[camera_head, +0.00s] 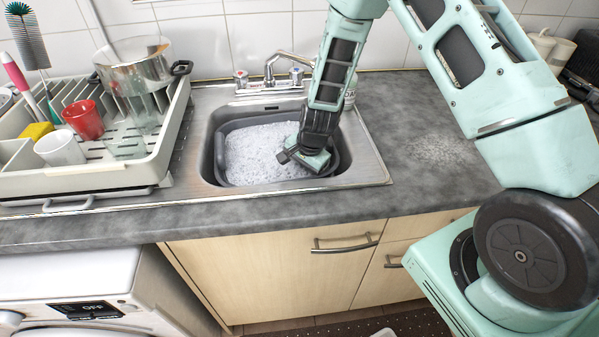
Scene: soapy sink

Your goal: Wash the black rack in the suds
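White suds (255,152) fill a dark grey basin (219,160) set in the steel sink. My gripper (298,160) points down into the right side of the basin, at or just above the suds. Its fingertips are small and dark here, so I cannot tell whether they are open or shut, or whether they hold anything. I see no black rack for certain in the basin. A dark item (582,84) at the far right edge of the counter is partly cut off and behind my arm; I cannot tell if it is the rack.
A tap (277,68) stands behind the sink, close to my forearm. Left, a draining rack (85,180) holds a steel pot (135,66), a red cup (83,119) and a white cup (59,149).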

